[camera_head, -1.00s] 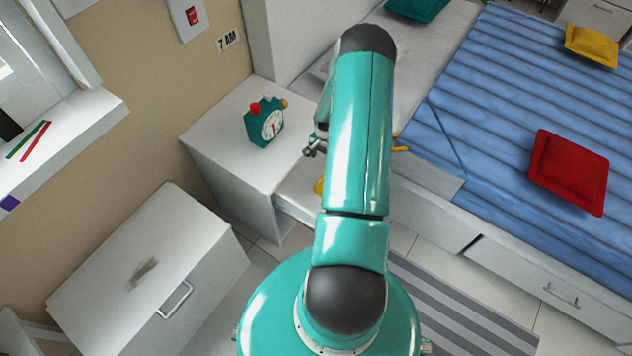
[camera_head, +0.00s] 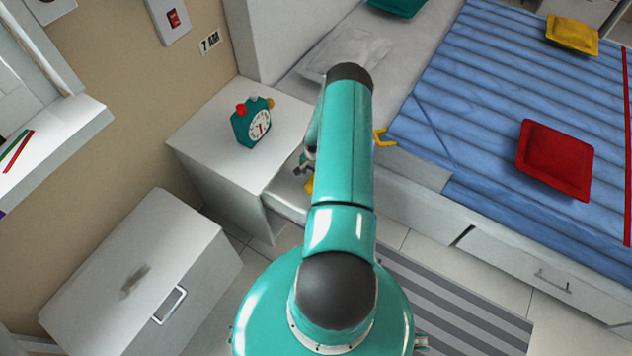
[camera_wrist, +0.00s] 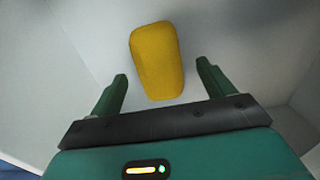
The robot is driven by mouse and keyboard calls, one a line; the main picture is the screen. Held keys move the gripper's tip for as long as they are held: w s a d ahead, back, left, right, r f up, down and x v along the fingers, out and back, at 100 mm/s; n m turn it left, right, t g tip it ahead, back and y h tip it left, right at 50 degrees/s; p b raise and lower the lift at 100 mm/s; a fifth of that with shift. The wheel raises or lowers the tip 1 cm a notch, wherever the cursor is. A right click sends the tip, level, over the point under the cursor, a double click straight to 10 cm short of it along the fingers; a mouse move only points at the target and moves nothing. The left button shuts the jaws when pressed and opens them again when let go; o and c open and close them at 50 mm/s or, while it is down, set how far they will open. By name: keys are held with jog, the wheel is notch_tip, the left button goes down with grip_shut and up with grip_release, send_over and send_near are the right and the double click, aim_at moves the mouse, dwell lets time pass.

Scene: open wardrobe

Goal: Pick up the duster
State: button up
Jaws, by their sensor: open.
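The duster (camera_wrist: 156,60) looks like a rounded yellow block. In the wrist view it lies on the pale floor of a drawer, just beyond and between the fingertips. In the head view only a small yellow piece of it (camera_head: 309,185) shows beside my arm, inside the open drawer (camera_head: 287,206) of the white bedside cabinet. My gripper (camera_wrist: 162,71) is open, with one dark green finger to each side of the duster's near end. No contact is visible. In the head view my arm hides most of the gripper and the drawer.
A green alarm clock (camera_head: 252,122) stands on the white bedside cabinet (camera_head: 205,140). A bed with a blue cover (camera_head: 470,130) and a red cushion (camera_head: 555,160) is at the right. A white cabinet (camera_head: 140,280) stands at lower left. A grey striped rug (camera_head: 450,310) lies on the floor.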

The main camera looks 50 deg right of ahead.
jog(key=f, duration=0.4)
jog(key=shift+d, duration=0.2)
jog(key=c, duration=1.1)
jog(key=shift+r, duration=0.1)
notch_tip(320, 180, up, 10)
jog(key=shift+f, duration=0.1)
